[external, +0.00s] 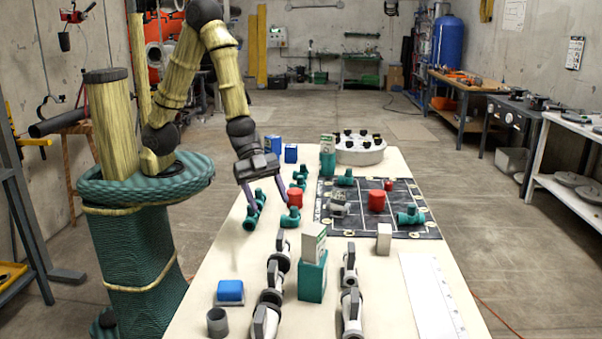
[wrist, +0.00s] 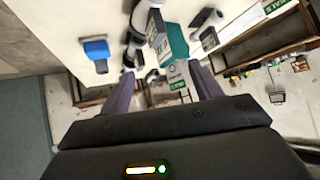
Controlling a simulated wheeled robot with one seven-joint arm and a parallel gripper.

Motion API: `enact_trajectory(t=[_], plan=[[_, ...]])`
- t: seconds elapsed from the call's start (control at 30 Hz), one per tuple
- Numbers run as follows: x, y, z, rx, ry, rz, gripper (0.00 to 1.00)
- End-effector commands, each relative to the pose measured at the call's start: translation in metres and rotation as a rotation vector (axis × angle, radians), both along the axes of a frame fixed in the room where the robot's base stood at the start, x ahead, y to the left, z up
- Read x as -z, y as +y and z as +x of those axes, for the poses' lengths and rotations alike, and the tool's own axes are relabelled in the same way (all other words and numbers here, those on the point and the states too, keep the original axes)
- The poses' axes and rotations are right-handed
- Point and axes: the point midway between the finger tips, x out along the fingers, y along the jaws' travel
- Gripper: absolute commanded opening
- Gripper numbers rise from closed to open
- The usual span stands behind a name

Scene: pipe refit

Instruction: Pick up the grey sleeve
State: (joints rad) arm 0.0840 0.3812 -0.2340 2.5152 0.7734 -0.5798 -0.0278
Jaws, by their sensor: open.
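The grey sleeve (external: 217,322) looks like a short, hollow, dark grey cylinder standing upright at the near left edge of the table in the external view. I cannot make it out in the wrist view. My gripper (external: 268,206) is over the left side of the table, well beyond the sleeve, pointing down with its fingers apart and nothing held between them. Its two fingers also show in the wrist view (wrist: 163,70).
A blue block (external: 230,291) lies just beyond the sleeve. Black-and-white valves (external: 267,310) and a teal holder (external: 312,278) stand to its right. Teal fittings (external: 290,218) and a red cylinder (external: 295,199) are near my fingers. A dark gridded mat (external: 400,190) holds more parts.

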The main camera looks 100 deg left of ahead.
Motion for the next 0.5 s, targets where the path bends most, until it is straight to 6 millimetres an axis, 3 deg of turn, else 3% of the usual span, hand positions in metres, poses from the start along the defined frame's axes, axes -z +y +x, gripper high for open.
enact_trajectory(t=[0.03, 0.23, 0.37, 0.5], plan=[[0.027, -0.019, -0.008, 0.075, -0.006, -0.048, 0.64], [0.057, -0.080, -0.049, 0.342, -0.025, -0.262, 0.64], [0.059, -0.098, -0.068, 0.436, -0.022, -0.350, 0.64], [0.055, -0.102, -0.072, 0.458, -0.022, -0.372, 0.64]])
